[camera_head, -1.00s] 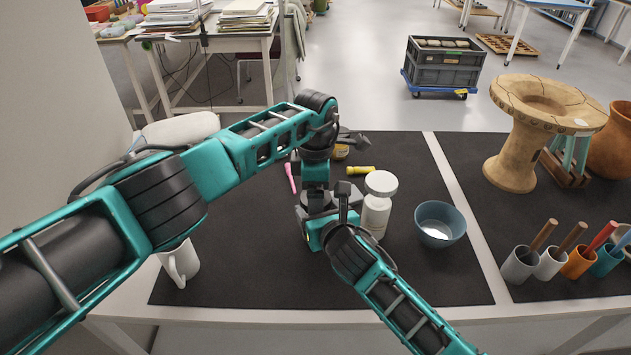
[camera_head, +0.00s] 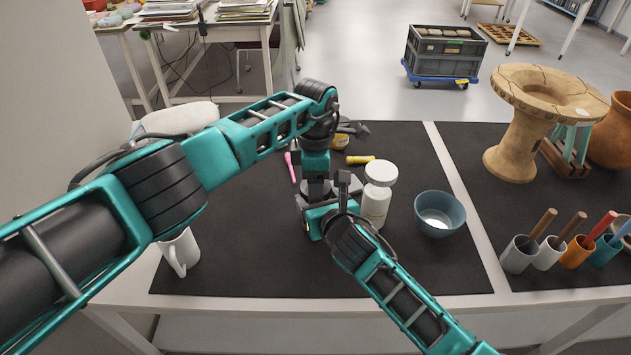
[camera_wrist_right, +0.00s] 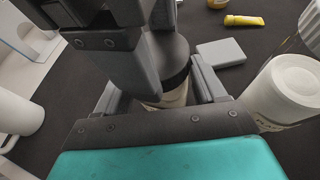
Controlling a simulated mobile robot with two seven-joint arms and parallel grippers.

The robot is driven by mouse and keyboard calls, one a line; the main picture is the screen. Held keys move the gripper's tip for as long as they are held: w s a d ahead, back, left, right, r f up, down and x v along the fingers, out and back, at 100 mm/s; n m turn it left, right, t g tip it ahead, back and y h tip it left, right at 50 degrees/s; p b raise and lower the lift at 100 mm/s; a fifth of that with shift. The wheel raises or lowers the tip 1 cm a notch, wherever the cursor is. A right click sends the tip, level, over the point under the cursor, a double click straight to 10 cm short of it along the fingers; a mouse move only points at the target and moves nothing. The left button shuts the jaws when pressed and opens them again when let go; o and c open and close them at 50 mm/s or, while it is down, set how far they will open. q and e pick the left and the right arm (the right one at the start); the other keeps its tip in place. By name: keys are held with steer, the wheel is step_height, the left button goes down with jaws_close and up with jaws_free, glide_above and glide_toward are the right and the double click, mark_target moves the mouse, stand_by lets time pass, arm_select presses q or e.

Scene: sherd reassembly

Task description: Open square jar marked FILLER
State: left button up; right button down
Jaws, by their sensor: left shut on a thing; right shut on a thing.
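A jar (camera_wrist_right: 172,97) with a pale body and a dark grey lid (camera_wrist_right: 170,55) stands between my two grippers in the right wrist view. Its lettering is not readable, and the arms hide most of it in the head view. My right gripper (camera_wrist_right: 160,92) is shut on the jar's body, one finger on each side. My left gripper (camera_head: 317,187) comes from above and is shut on the lid; its dark fingers also show in the right wrist view. The lid appears to sit on the jar; I cannot tell whether it has turned.
A white round jar (camera_head: 378,192) stands close to the right of my grippers. A blue bowl (camera_head: 440,213) is further right, a white mug (camera_head: 180,251) at left. A yellow tube (camera_head: 360,160) and a pink tool (camera_head: 290,166) lie behind. The front of the black mat is clear.

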arm_select(q)
steer(key=n, duration=0.6)
steer(key=shift+n, duration=0.4)
steer(key=o, duration=1.2)
steer(key=shift+c, duration=0.2)
steer(key=shift+r, duration=0.1)
